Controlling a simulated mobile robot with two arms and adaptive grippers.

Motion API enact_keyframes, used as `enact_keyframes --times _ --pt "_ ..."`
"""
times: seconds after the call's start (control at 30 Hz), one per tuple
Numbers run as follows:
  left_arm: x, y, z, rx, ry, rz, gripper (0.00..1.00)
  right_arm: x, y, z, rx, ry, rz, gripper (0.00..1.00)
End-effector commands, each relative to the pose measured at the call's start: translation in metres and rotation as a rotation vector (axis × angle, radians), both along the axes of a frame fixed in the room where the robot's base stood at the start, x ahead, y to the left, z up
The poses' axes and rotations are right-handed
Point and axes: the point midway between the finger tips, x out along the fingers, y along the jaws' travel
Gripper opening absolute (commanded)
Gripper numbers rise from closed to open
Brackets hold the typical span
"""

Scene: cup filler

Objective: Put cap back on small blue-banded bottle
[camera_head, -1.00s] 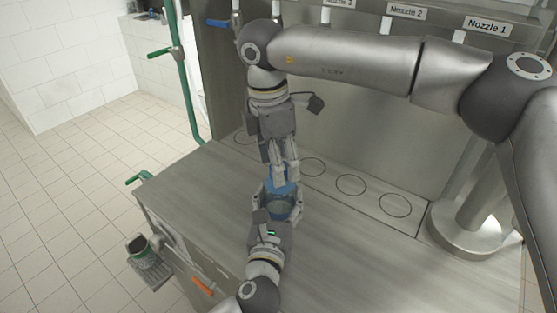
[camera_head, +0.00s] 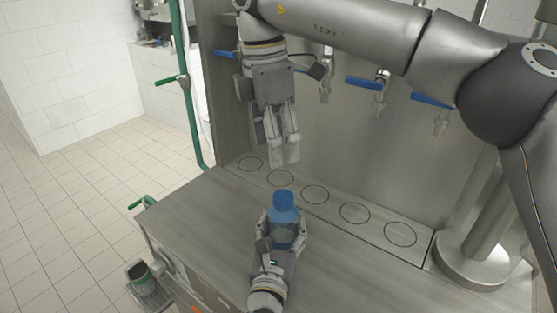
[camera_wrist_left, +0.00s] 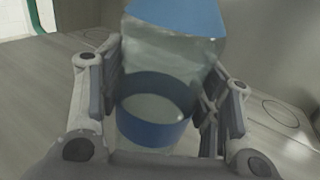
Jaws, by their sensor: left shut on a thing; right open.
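The small bottle (camera_head: 286,236) is translucent with a blue band, which shows in the left wrist view (camera_wrist_left: 152,128). It stands upright over the counter; I cannot tell whether its base touches. The blue cap (camera_head: 284,200) sits on top of the bottle and also shows at the top of the left wrist view (camera_wrist_left: 178,14). My left gripper (camera_head: 282,229) is shut around the bottle's body, a finger on each side. My right gripper (camera_head: 281,150) is open and empty, pointing down above and behind the cap, clear of it.
The counter (camera_head: 225,215) has a row of ring marks (camera_head: 315,194) along its back. Taps with blue handles (camera_head: 364,83) hang on the steel back panel. A dark cup (camera_head: 142,277) stands on a low tray at the left. The counter around the bottle is mostly clear.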

Motion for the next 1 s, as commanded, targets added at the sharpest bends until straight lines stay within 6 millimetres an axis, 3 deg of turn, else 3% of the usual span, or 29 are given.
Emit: enact_keyframes --times 0.37,0.4,0.57,1.0 --pt "-0.0002 -0.0001 -0.0011 0.001 0.002 0.000 0.00 -0.0003 0.0008 0.0070 -0.001 0.000 0.000 0.60" --pt "-0.0002 -0.0001 -0.0011 0.001 0.002 0.000 0.61 -0.0003 0.0008 0.0070 -0.001 0.000 0.000 0.60" --pt "-0.0002 0.0000 -0.0008 0.001 0.002 0.000 0.82 -0.0002 0.0008 0.0069 0.000 0.000 0.000 0.60" --pt "-0.0051 0.0006 -0.0006 0.000 0.001 -0.001 0.84 -0.0001 0.0007 0.0068 0.000 0.000 0.000 0.60"
